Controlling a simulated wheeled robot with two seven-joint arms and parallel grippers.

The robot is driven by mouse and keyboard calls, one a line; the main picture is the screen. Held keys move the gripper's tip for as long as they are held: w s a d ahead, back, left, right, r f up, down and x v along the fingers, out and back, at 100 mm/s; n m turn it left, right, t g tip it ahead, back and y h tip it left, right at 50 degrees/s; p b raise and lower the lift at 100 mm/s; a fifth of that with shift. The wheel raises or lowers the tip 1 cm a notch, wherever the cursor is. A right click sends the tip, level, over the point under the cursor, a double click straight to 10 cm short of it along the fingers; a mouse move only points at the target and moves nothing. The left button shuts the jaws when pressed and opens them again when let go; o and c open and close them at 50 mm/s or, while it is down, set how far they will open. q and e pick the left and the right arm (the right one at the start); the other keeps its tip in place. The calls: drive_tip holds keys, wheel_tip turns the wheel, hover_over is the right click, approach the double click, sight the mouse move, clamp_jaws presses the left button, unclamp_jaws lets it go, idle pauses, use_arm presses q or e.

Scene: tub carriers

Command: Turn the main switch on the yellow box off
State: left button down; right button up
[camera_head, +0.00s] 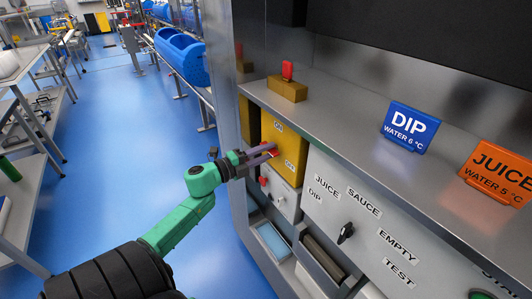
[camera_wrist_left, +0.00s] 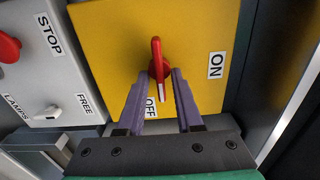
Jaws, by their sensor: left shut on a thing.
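The yellow box (camera_head: 290,150) stands under the steel shelf, with an ON label near its top and an OFF label lower right. It also fills the middle of the left wrist view (camera_wrist_left: 110,40). The red main switch (camera_wrist_left: 156,50) is on its face; the end of its handle with the white mark points towards the OFF label, and the ON label is off to the right. My left gripper (camera_head: 270,152) is at the box. In the left wrist view its purple fingers (camera_wrist_left: 164,78) are shut on the switch handle, one on each side. My right gripper is not in view.
Below the yellow box is a grey box with a red knob (camera_head: 263,181); it shows STOP and FREE labels in the wrist view. A grey panel (camera_head: 330,215) with a black selector is to the right. DIP (camera_head: 408,128) and JUICE (camera_head: 500,172) signs stand on the shelf.

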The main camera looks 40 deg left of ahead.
use_arm(q)
drive_tip(key=c, duration=0.6)
unclamp_jaws()
drive_tip(key=b+v, duration=0.2)
drive_tip(key=v, duration=1.2)
drive_tip(key=shift+s+a, duration=0.1)
drive_tip(key=shift+s, duration=0.15)
drive_tip(key=shift+f, duration=0.1)
